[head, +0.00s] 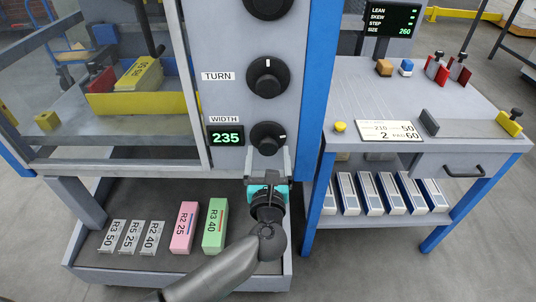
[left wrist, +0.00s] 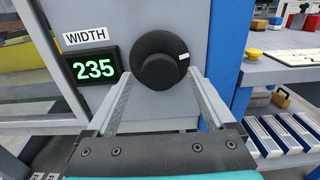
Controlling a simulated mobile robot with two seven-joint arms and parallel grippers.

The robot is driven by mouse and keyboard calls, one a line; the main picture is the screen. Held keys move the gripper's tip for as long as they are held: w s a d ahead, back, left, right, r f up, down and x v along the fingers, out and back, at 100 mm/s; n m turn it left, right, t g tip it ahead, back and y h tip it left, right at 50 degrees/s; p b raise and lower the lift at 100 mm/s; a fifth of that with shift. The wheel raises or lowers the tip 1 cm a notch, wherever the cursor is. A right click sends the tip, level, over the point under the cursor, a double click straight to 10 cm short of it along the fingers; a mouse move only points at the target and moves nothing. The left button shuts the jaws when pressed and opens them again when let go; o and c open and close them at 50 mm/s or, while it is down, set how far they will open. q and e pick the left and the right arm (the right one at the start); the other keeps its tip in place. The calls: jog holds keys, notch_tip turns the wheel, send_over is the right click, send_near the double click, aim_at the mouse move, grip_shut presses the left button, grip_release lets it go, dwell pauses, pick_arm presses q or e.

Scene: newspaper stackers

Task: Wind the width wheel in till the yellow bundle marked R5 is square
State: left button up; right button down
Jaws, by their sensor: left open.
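The width wheel (head: 267,135) is a black knob with a white mark, below the TURN wheel, beside a green display (head: 226,137) reading 235. It also shows in the left wrist view (left wrist: 158,45), its white mark at the upper right. My left gripper (head: 267,156) is open just below and in front of the wheel. In the left wrist view its fingers (left wrist: 162,92) reach up either side of the wheel's lower part; I cannot tell whether they touch. The yellow bundle (head: 138,73) sits tilted behind the window, between yellow walls; its marking is hard to read. My right gripper is out of view.
The TURN wheel (head: 267,77) is above. A shelf below holds grey bundles, a pink bundle (head: 185,227) and a green bundle (head: 214,225). At right, a bench (head: 385,95) carries small blocks and a card; a screen (head: 391,19) reads SIZE 260.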

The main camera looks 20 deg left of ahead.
pick_arm(q)
jog(key=shift+w+a, duration=0.1)
jog(key=shift+w, duration=0.3)
jog(key=c, duration=1.3)
